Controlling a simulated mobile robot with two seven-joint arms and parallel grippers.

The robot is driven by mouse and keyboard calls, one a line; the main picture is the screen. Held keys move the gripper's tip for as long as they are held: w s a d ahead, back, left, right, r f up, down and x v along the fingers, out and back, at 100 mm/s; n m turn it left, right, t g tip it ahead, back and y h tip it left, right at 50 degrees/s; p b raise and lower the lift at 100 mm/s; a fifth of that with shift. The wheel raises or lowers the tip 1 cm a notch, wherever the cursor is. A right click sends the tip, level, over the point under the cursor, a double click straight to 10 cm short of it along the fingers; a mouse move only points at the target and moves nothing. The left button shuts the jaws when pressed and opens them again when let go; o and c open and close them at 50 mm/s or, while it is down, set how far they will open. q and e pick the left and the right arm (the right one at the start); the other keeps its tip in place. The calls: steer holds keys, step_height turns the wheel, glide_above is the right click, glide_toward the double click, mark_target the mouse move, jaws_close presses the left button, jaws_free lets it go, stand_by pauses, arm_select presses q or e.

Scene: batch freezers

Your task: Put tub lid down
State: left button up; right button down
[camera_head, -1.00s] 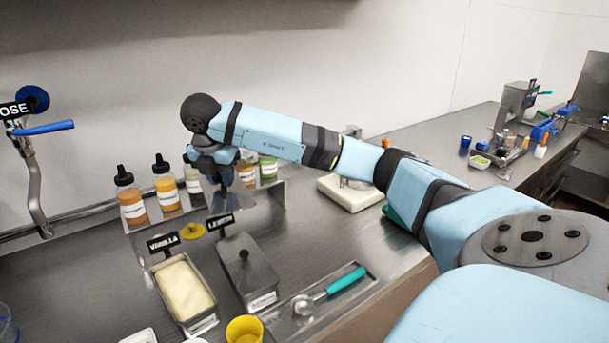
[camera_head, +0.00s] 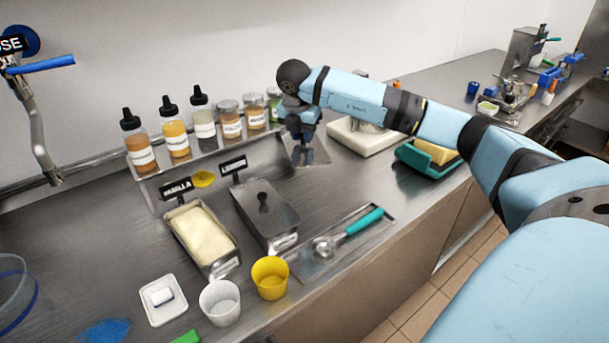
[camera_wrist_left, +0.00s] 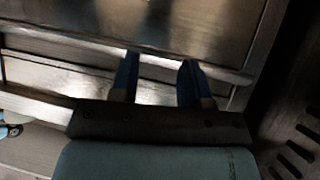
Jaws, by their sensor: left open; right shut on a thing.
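My right gripper (camera_head: 303,158) is shut on the grey metal tub lid (camera_head: 320,152), at the back of the counter just right of the jar shelf. The fingers partly cover the lid; I cannot tell whether it touches the counter. The vanilla tub (camera_head: 202,232) is open at left centre, full of pale yellow ice cream. The tub beside it (camera_head: 270,220) has its grey lid on, with a dark knob. My left gripper (camera_wrist_left: 158,80) shows only in the left wrist view, open and empty, its two blue fingers apart before a metal front.
Squeeze bottles (camera_head: 174,128) and jars (camera_head: 229,122) line the back shelf. A scoop with a teal handle (camera_head: 362,222) lies on a tray in front of the lidded tub. A white scale (camera_head: 350,138) and a teal container (camera_head: 425,160) stand to the right. Yellow (camera_head: 270,280) and white cups (camera_head: 220,303) stand in front.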

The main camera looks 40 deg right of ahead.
mark_target(298, 149)
step_height(298, 149, down, 14)
steer(key=shift+r, duration=0.2)
steer(key=shift+f, duration=0.15)
steer(key=c, duration=1)
jaws_free()
steer(key=shift+o, duration=0.2)
steer(key=v, duration=1.2)
